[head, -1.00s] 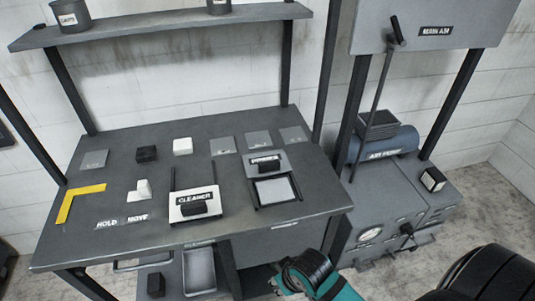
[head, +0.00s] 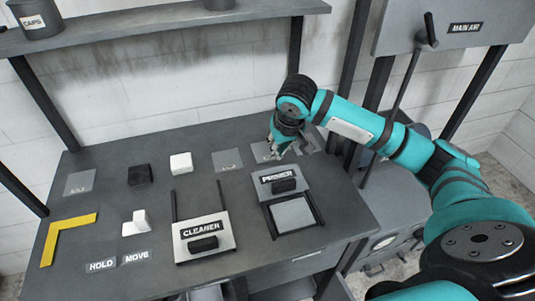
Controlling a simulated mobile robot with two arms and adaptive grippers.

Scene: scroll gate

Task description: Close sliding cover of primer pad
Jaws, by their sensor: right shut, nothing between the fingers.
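The primer pad (head: 293,214) is a light grey square in a dark frame at the right of the bench. Its sliding cover (head: 270,177), a grey plate labelled PRIMER with a black handle (head: 284,186), sits at the back of the frame, so the pad in front is uncovered. My right gripper (head: 283,153) is just behind the cover, over the back right of the bench, apart from the handle as far as I can see. It is shut and empty, with its fingers partly hidden by the wrist. My left gripper is not in view.
The white CLEANER cover (head: 204,236) stands left of the primer unit, at the front of its rails. A black block (head: 141,175), white blocks (head: 181,163) and a yellow corner bracket (head: 62,233) lie further left. A post and the MAIN AIR lever (head: 430,32) stand at the right.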

